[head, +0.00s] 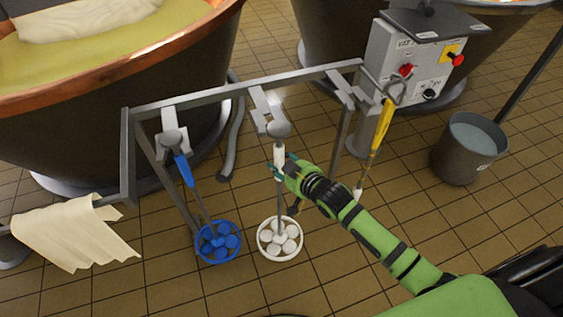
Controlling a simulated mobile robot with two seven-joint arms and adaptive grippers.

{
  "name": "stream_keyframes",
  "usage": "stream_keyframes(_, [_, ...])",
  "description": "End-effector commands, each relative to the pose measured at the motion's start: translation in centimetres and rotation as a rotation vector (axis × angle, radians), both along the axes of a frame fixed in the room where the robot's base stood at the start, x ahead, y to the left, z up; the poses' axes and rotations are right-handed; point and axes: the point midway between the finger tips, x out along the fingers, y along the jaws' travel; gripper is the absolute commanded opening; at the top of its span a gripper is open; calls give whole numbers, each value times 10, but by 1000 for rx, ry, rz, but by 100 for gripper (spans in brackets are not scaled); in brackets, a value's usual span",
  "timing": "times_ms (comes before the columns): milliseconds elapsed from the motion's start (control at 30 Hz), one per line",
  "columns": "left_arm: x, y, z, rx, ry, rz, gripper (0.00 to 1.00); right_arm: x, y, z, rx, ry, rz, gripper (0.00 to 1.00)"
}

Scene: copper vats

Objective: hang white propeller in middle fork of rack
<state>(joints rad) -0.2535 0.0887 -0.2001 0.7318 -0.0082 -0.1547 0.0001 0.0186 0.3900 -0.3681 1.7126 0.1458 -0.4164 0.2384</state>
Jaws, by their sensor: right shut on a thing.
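The white propeller (279,155) stands roughly upright, with a grey knob on top, a white sleeve, a thin shaft and a white perforated disc (280,239) at the bottom. My right gripper (281,168) is shut on its upper shaft at the white sleeve. The knob is at the front end of the middle fork (262,103) of the grey rack (240,90). I cannot tell whether the shaft is between the prongs. My left gripper is not in view.
A blue propeller (184,170) hangs at the left fork. A yellow-handled tool (381,128) hangs at the right end. A cream cloth (72,235) drapes at lower left. Copper vats, a control box (415,58) and a grey bucket (468,150) stand around. The tiled floor at lower left is clear.

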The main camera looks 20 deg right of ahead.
Motion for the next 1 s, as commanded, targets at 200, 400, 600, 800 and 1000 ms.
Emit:
stream_keyframes(200, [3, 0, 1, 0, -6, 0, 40, 2, 0, 4, 3, -9, 1, 0])
stream_keyframes(400, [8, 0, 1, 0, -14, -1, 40, 5, 0, 4, 2, -10, 0, 0])
stream_keyframes(600, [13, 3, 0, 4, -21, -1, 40, 10, 1, 3, 2, -11, 0, 0])
stream_keyframes(800, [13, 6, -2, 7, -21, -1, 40, 16, 1, 2, 3, -11, 0, 0])
stream_keyframes(1000, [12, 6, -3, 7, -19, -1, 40, 21, 1, 2, 3, -9, 1, 0])
